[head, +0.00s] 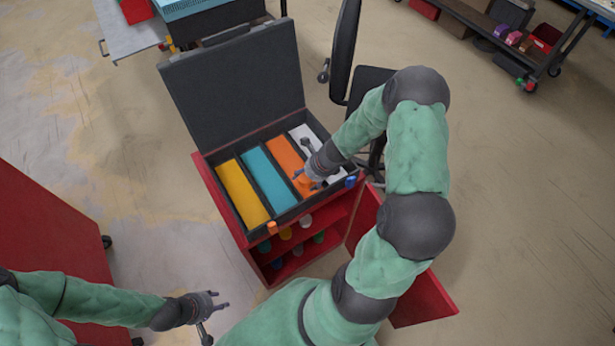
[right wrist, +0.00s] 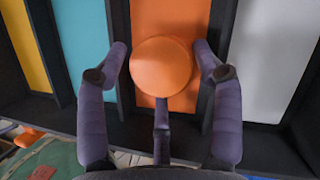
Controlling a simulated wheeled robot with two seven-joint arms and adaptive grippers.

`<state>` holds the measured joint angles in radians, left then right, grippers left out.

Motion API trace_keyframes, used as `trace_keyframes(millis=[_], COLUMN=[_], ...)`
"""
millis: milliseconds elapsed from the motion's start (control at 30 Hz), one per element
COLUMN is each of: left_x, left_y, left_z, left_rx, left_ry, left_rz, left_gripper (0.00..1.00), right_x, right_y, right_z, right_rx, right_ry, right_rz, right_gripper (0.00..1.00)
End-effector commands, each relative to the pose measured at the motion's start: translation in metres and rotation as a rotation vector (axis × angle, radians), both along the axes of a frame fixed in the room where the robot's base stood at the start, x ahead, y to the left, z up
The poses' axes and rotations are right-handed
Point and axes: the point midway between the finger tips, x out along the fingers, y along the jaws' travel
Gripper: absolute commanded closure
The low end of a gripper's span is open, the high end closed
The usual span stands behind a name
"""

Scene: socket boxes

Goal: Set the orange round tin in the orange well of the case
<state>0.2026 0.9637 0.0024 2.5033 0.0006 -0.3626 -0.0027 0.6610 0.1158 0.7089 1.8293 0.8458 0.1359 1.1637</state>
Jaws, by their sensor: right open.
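The open black case (head: 230,85) sits on a red cabinet, with yellow, teal, orange and white wells side by side. The orange round tin (right wrist: 160,66) is over the near part of the orange well (right wrist: 170,18) in the right wrist view, inside the well's outline; it seems to rest there. The orange well also shows in the head view (head: 284,152). My right gripper (right wrist: 162,85) is open, its fingers spread around the tin with gaps at both sides. In the head view it (head: 312,183) partly hides the tin. My left gripper (head: 218,307) is open and empty, low at left.
The red cabinet (head: 300,262) below holds several small coloured items on shelves, and its door stands open at right. An orange piece (head: 272,227) and a blue piece (head: 351,181) are at the case's front edge. A black chair (head: 345,50) stands behind.

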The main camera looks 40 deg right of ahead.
Motion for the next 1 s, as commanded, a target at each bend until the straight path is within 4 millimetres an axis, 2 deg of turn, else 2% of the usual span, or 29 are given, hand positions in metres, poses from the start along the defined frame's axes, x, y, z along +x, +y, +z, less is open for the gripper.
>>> trace_keyframes(millis=[167, 600, 800, 1000], left_x=[0.000, 0.000, 0.000, 0.000], left_y=[0.000, 0.000, 0.000, 0.000], left_z=[0.011, 0.055, 0.064, 0.065], left_rx=[0.000, 0.000, 0.000, 0.000], left_ry=[0.000, 0.000, 0.000, 0.000], left_rz=[0.000, 0.000, 0.000, 0.000], left_gripper=[0.60, 0.60, 0.60, 0.60], right_x=[-0.005, -0.035, -0.042, -0.044], right_y=[-0.003, -0.017, -0.019, -0.020], right_z=[0.017, 0.092, 0.109, 0.111], right_rx=[-0.001, -0.002, 0.000, 0.000], right_ry=[-0.001, -0.001, 0.000, 0.000], right_rz=[-0.002, -0.002, 0.000, 0.001], right_gripper=[0.33, 0.33, 0.33, 0.33])
